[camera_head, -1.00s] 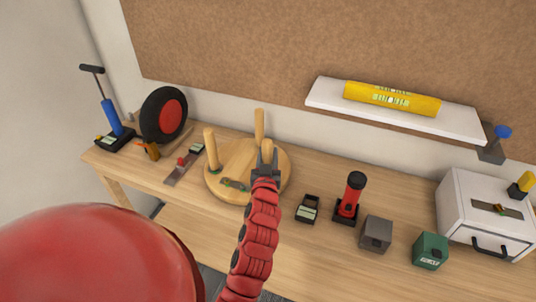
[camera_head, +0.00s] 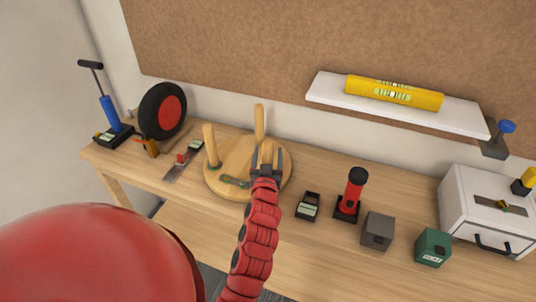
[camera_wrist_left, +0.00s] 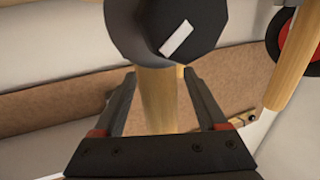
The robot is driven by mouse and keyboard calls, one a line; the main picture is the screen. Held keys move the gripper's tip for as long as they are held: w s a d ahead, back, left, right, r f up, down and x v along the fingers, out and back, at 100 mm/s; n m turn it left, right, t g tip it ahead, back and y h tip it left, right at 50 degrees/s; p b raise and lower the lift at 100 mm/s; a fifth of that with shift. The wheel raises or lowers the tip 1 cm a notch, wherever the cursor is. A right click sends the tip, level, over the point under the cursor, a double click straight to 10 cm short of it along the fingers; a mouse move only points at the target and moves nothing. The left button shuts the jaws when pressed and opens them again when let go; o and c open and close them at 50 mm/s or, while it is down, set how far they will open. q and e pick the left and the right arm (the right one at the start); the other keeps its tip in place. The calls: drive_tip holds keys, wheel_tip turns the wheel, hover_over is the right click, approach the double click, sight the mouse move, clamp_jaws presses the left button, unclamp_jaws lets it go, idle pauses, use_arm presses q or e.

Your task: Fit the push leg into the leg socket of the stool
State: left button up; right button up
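The stool (camera_head: 213,187) lies upside down on the bench, its round wooden seat flat and its legs pointing up. One leg (camera_head: 210,145) stands at its left and another (camera_head: 259,122) at its back. The push leg (camera_head: 267,153) is upright at the right side, between the fingers of my left gripper (camera_head: 267,160). In the left wrist view, the push leg (camera_wrist_left: 158,103) stands between two spread fingers with gaps beside it. A dark grey round part with a white mark (camera_wrist_left: 165,25) surrounds or covers its end. The leg's base is hidden in the head view. My right gripper is out of view.
A small dark device (camera_head: 308,206), a red and black torch-like item (camera_head: 351,194), a grey box (camera_head: 377,231) and a green box (camera_head: 432,247) stand to the right. A wheel (camera_head: 163,112) and a blue pump (camera_head: 110,114) stand left. The front left bench top is clear.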

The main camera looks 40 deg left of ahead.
use_arm(q)
drive_tip(key=p+v, duration=0.3)
drive_tip(key=v, duration=1.4)
drive_tip(key=shift+s+d+p, duration=0.15)
drive_tip(key=shift+d+p, duration=0.05)
drive_tip(key=shift+p, duration=0.1)
drive_tip(key=shift+f, duration=0.1)
